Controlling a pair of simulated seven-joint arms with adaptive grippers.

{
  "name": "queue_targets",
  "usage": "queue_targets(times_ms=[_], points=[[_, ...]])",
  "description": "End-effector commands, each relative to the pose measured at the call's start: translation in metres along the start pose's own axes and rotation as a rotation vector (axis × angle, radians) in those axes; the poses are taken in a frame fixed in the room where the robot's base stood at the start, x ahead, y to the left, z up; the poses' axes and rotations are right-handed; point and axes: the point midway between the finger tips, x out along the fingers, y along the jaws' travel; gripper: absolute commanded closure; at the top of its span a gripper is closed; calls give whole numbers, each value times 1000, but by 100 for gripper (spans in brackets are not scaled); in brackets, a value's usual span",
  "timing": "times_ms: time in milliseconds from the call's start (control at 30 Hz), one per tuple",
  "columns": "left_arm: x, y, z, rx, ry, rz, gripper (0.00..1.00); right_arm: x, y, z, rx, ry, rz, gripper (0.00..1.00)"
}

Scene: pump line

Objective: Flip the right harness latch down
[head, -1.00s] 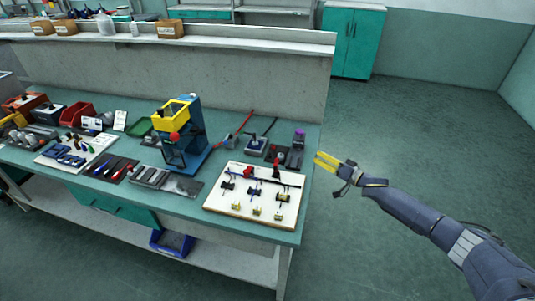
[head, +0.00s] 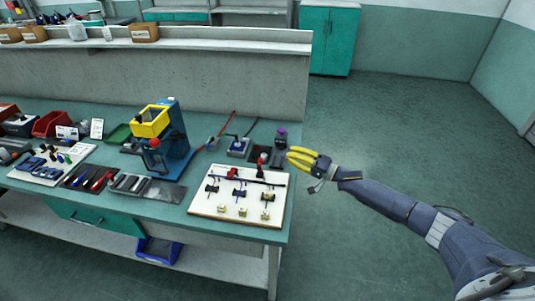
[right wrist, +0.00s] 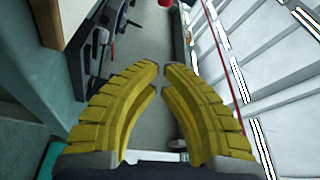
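A white harness board (head: 195,207) lies at the right end of the bench, with a black cable along its top. Several small black latches and pale yellow connectors sit on it. The right harness latch (head: 266,197) is the small black piece near the board's right edge; its angle is too small to tell. My right gripper (head: 291,157) is up and to the right of the board, clear of it. Its yellow fingers curve together with their tips almost meeting, and they hold nothing. They also show in the right wrist view (right wrist: 162,68). My left gripper is out of view.
A blue press with a yellow hopper (head: 150,121) stands left of the board. The floor right of the bench is clear.

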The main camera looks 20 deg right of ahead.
Motion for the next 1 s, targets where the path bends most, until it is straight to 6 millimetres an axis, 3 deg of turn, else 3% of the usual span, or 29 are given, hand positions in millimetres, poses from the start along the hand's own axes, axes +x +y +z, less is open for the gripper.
queue_targets(times_ms=[267,767,1000], points=[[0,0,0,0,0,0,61,21,0,0,-1,0,-1,100],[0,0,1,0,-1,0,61,102,0,0,-2,0,-1,100],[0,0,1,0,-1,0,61,92,1,23,1,-1,0,100]])
